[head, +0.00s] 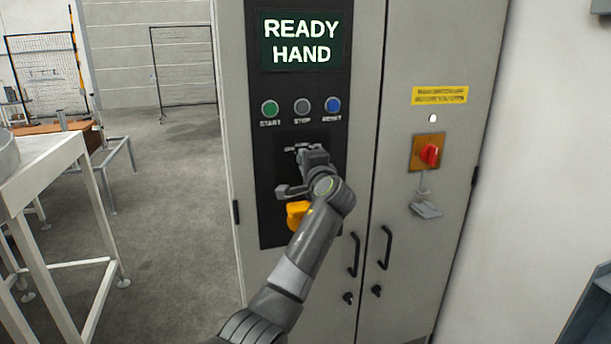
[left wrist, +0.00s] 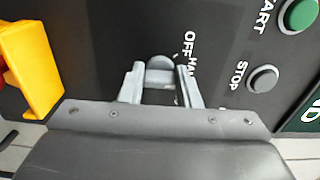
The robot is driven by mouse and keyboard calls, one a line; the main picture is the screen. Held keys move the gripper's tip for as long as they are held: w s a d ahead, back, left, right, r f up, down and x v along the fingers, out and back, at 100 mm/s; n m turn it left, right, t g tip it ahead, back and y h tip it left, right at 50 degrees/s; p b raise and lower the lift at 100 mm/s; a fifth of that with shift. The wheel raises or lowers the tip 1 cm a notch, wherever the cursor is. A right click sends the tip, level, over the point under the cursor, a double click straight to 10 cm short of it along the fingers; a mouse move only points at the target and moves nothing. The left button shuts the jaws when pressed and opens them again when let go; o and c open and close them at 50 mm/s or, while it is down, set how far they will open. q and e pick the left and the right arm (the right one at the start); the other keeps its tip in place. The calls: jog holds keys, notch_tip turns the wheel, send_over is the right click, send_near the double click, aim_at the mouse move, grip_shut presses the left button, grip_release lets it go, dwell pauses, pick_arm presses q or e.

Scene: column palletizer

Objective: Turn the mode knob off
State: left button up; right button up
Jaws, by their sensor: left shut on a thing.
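The mode knob (left wrist: 160,63) is a small grey knob on the black control panel (head: 265,100). In the left wrist view it sits between the two fingers of my left gripper (left wrist: 161,84), which is shut on it. The labels OFF and part of another word show beside the knob; the rest is hidden. In the head view my left gripper (head: 312,152) reaches the panel below the buttons and covers the knob. The display (head: 300,41) reads READY HAND. My right gripper is not in view.
Green START (head: 269,109), grey STOP (head: 302,106) and blue RESET (head: 333,105) buttons sit above the gripper. A yellow part (head: 297,214) sticks out below it. A red switch (head: 429,155) is on the right cabinet door. A white table (head: 40,172) stands left; floor between is clear.

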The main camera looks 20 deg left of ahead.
pick_arm(q)
jog(key=n+b, duration=0.5)
jog(key=shift+f+n, duration=0.2)
jog(key=shift+n, duration=0.1)
jog(key=shift+r+n+b, duration=0.1)
jog(key=shift+n+b, duration=1.3)
jog(key=shift+n, duration=0.6)
jog(key=o, duration=1)
jog(key=shift+c, duration=0.2)
